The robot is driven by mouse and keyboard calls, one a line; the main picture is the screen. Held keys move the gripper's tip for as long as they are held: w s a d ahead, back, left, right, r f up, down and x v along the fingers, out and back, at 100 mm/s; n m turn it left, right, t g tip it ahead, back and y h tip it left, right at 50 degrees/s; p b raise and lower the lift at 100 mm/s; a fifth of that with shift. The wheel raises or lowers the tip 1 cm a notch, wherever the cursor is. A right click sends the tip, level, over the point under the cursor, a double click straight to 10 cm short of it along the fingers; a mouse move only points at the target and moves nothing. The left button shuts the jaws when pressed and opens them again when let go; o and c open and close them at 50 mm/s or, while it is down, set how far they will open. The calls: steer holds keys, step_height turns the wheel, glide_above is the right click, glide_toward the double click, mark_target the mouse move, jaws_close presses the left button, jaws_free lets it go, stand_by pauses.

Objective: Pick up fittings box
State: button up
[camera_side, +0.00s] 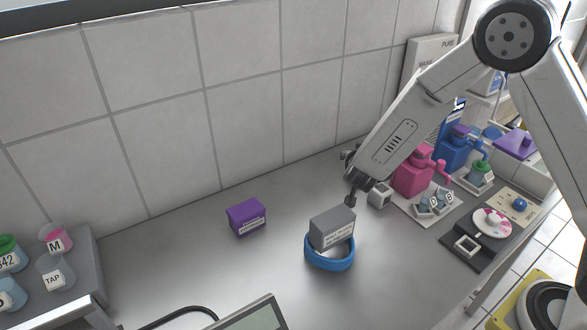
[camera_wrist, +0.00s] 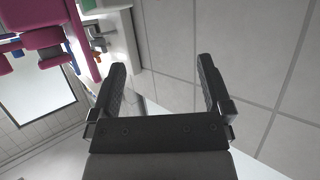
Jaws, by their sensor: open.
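A grey box (camera_side: 332,228) with a small printed label sits tilted in a blue round dish (camera_side: 330,262) on the metal counter. A purple box (camera_side: 246,217) with a white label stands upright on the counter to its left. The labels are too small to read, so I cannot tell which is the fittings box. My gripper (camera_side: 351,180) is above and just behind the grey box, apart from it. In the wrist view my gripper (camera_wrist: 161,72) is open, with nothing between its fingers; neither box shows there.
A grey rack (camera_side: 85,265) with several labelled jars is at the left. A tiled wall (camera_side: 240,110) bounds the counter behind. The counter between rack and purple box is clear.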

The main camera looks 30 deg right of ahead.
step_height(320, 180, up, 8)
steer(key=w+a+f+m+g+y, duration=0.1)
steer(key=w+a+f+m+y, duration=0.45)
steer(key=w+a+y, duration=0.55)
steer(key=s+a+r+m+g+y, duration=0.3)
steer(key=a+r+g+y, duration=0.2)
steer(key=a+g+y, duration=0.6)
steer(key=t+y, duration=0.1)
steer(key=t, duration=0.1)
glide_toward(253, 205)
steer(key=x, duration=0.4)
steer(key=shift+s+a+f, duration=0.1)
steer(key=shift+a+f, duration=0.05)
steer(key=shift+a, duration=0.05)
steer(key=shift+a, duration=0.1)
steer(key=shift+x, duration=1.25)
steer(key=shift+a, duration=0.1)
